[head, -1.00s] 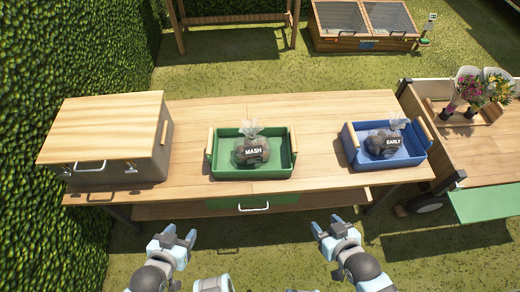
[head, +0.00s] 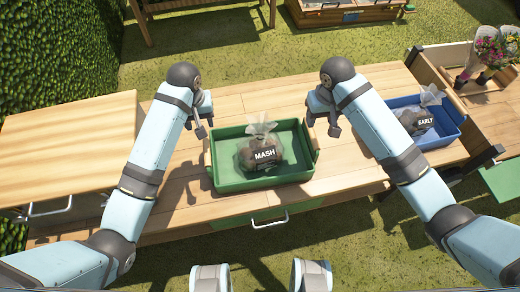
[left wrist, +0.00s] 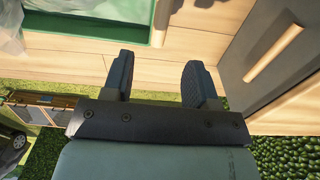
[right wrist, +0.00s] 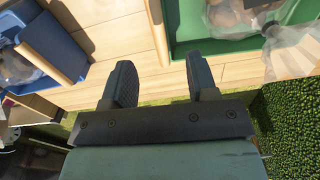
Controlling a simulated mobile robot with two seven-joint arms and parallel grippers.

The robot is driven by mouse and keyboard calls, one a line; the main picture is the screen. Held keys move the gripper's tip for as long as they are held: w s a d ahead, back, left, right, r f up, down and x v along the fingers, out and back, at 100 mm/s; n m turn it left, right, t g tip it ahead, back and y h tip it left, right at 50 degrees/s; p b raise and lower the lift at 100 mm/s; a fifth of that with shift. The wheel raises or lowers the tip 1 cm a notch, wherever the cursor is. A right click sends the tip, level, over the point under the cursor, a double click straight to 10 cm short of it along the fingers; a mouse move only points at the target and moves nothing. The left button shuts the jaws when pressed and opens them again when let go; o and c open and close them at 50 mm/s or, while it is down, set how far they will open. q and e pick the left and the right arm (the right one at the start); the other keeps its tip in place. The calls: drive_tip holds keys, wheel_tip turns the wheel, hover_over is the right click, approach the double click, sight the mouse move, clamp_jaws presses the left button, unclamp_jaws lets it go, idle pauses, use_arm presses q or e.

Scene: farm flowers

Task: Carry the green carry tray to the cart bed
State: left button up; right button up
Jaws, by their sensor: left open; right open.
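The green carry tray (head: 233,181) sits on the wooden table and holds a clear bag (head: 262,150) labelled MASH. My left gripper (head: 206,122) is open above the table at the tray's left end, apart from it. My right gripper (head: 325,122) is open at the tray's right end, also apart from it. The left wrist view shows the tray's corner (left wrist: 105,34) beside the open fingers (left wrist: 160,78). The right wrist view shows the tray's edge (right wrist: 205,45) near the open fingers (right wrist: 157,82). The cart bed (head: 497,112) is at the far right.
A blue tray (head: 450,135) with a bag labelled EARLY stands right of the green tray, partly behind my right arm. A lidded wooden box (head: 65,145) stands at the left. Flower bouquets (head: 490,50) stand on the cart. Bare table (head: 270,95) lies behind the green tray.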

sight(206, 141)
use_arm(q)
drive_tip(key=shift+w+r, duration=0.2)
drive_tip(key=shift+r, duration=0.05)
drive_tip(key=shift+s+r, duration=0.1)
drive_tip(key=shift+r, duration=0.05)
use_arm(e)
drive_tip(key=shift+w+d+r, duration=0.1)
drive_tip(key=shift+d+r, duration=0.15)
drive_tip(key=shift+r, duration=0.15)
use_arm(q)
wheel_tip(206, 141, down, 14)
drive_tip(key=shift+r, duration=0.1)
use_arm(e)
wheel_tip(206, 141, down, 14)
use_arm(q)
clamp_jaws()
use_arm(e)
clamp_jaws()
drive_tip(key=shift+w+r, duration=0.1)
